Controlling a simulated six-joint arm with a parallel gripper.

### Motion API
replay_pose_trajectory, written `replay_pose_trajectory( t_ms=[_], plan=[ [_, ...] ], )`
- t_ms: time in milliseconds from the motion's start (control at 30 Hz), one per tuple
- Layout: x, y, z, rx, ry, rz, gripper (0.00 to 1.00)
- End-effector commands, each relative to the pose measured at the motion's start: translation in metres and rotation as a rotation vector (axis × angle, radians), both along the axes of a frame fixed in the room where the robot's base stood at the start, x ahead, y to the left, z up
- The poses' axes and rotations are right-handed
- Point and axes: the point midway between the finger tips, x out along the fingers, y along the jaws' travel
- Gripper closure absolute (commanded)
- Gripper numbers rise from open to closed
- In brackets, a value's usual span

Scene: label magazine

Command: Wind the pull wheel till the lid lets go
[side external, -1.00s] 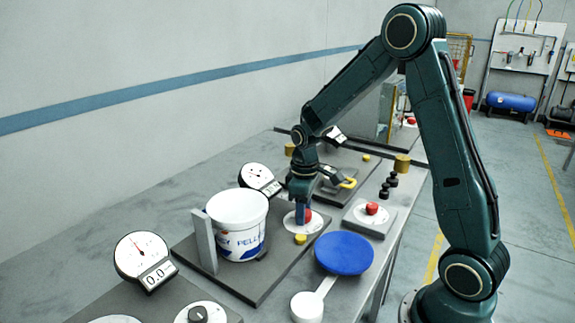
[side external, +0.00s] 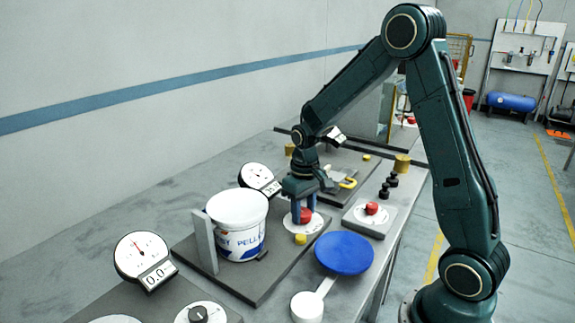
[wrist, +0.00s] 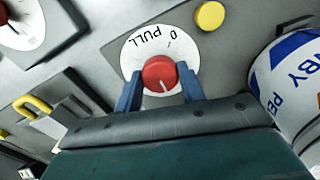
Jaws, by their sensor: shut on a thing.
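The pull wheel is a red knob (side external: 306,216) with a white pointer line, on a white dial plate (side external: 293,227) lettered PULL and 0; it also shows in the wrist view (wrist: 158,72). My gripper (wrist: 160,87) points down at the wheel with a blue finger on each side, shut on it; it also shows in the side view (side external: 302,207). The white tub (side external: 240,240) with blue lettering stands upright beside the wheel. Its top is white and wide; I cannot tell whether the lid is loose. Part of the tub shows in the wrist view (wrist: 290,75).
A gauge (side external: 258,179) stands behind the tub, its readout partly hidden. A front gauge (side external: 140,255) reads about 0.0. A grey upright (side external: 204,241) adjoins the tub. A yellow button (side external: 300,239), blue disc (side external: 344,253) and another red knob (side external: 371,208) are near.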

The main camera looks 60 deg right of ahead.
Motion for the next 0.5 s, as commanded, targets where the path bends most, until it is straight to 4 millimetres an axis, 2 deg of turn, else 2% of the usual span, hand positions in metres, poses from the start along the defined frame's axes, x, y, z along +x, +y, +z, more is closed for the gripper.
replay_pose_trajectory(
  t_ms=[167,200,267,500],
  plan=[
    [0.0004,0.0001,0.0008,0.0,-0.001,0.002,0.84],
    [0.0004,0.0001,0.0008,0.0,-0.001,0.002,0.53],
    [0.0004,0.0001,0.0007,0.0,-0.001,0.002,0.41],
    [0.0002,0.0001,0.0003,0.0,-0.001,0.003,0.39]
  ],
)
